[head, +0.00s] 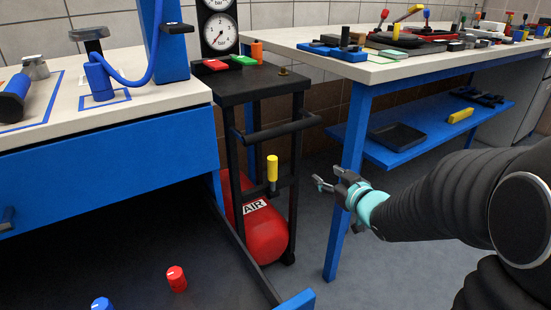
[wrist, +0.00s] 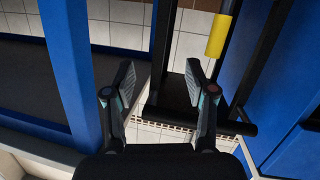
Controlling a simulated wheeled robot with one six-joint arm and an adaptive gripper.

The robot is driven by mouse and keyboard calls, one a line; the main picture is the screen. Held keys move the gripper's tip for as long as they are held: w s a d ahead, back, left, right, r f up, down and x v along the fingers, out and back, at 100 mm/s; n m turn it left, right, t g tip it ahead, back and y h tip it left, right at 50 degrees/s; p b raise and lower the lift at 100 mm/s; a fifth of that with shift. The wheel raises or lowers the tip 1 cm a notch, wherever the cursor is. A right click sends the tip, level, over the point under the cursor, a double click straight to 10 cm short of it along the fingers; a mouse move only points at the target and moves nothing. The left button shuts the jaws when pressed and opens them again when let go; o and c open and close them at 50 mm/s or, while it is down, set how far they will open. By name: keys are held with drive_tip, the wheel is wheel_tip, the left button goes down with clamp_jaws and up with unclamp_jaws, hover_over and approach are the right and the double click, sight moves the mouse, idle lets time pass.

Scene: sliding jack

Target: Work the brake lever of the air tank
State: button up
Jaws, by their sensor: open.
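The brake lever (head: 272,168) has a yellow grip on a dark stem and stands upright in front of the black cart frame, above the air tank. The red air tank (head: 258,228), labelled AIR, lies low inside the cart. My gripper (head: 329,180) is open and empty, to the right of the lever and apart from it. In the wrist view, the fingers (wrist: 160,85) are spread with nothing between them. The yellow grip (wrist: 217,36) shows there at the upper right, beyond the right finger. The lever's lower mount is hard to make out.
The black cart (head: 262,84) carries gauges and red and green blocks. A blue workbench leg (head: 350,175) stands close to my gripper. A bench with a blue drawer (head: 110,172) is at the left. Red (head: 176,279) and blue knobs (head: 102,303) show at the bottom.

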sight(276, 171)
drive_tip(key=s+a+f+n+g+y, duration=0.1)
drive_tip(key=a+f+n+y, duration=0.1)
drive_tip(key=a+f+y, duration=0.35)
drive_tip(key=shift+y, duration=0.55)
drive_tip(key=x, duration=0.4)
drive_tip(key=r+x, duration=0.1)
drive_tip(key=x, duration=0.4)
drive_tip(key=b+x, duration=0.1)
drive_tip(key=x, duration=0.3)
drive_tip(key=shift+a+r, duration=0.2)
drive_tip(key=shift+r, duration=0.05)
clamp_jaws()
